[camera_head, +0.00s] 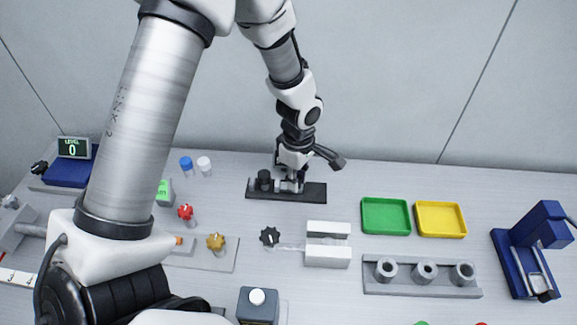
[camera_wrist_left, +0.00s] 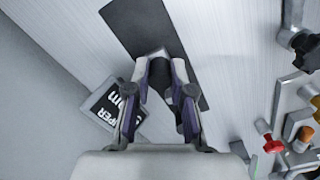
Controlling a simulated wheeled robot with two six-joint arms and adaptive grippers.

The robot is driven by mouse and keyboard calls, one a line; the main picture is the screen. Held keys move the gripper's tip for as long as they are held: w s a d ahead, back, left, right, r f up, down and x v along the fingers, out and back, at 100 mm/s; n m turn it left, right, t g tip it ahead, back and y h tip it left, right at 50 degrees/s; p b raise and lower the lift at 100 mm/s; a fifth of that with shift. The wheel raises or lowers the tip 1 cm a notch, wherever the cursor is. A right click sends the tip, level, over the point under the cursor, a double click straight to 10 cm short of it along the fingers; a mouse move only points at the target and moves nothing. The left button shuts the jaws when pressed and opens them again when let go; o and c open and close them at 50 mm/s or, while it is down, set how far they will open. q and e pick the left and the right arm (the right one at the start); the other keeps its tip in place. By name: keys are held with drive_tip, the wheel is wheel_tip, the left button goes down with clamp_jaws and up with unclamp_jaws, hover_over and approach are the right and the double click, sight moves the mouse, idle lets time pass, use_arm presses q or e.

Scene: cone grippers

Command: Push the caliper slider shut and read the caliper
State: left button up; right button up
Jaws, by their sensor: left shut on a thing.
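The caliper (camera_head: 315,192) is a dark flat plate near the back wall, with a black upright cylinder (camera_head: 264,178) and light grey parts on it. My left gripper (camera_head: 291,185) reaches down over its middle, just right of the cylinder. In the left wrist view the fingertips (camera_wrist_left: 160,65) close around a dark piece above the plate (camera_wrist_left: 140,22). The fingers hide most of the slider, and I cannot tell how far it is from shut. A tilted caliper display (camera_wrist_left: 108,108) shows "PER" and "mm"; its reading is hidden. My right gripper is not in view.
Blue and white capped bottles (camera_head: 195,165) and a red knob (camera_head: 185,211) stand left of the caliper. A black knob (camera_head: 269,237) and white block (camera_head: 327,256) lie in front. Green (camera_head: 386,231) and yellow (camera_head: 440,234) trays are at right.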

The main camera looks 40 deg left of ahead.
sight(284, 185)
use_arm(q)
drive_tip(key=shift+s+a+b, duration=0.4)
drive_tip(key=shift+a+b, duration=0.25)
drive_tip(key=shift+b, duration=0.05)
drive_tip(key=shift+s+a+b, duration=0.4)
drive_tip(key=shift+a+b, duration=0.2)
drive_tip(key=shift+b, duration=0.05)
idle(2.1)
idle(0.6)
drive_tip(key=o, duration=1.2)
drive_tip(key=shift+o, duration=0.2)
drive_tip(key=shift+r, duration=0.1)
wheel_tip(284, 185, up, 9)
drive_tip(key=p, duration=0.6)
drive_tip(key=shift+p, duration=0.35)
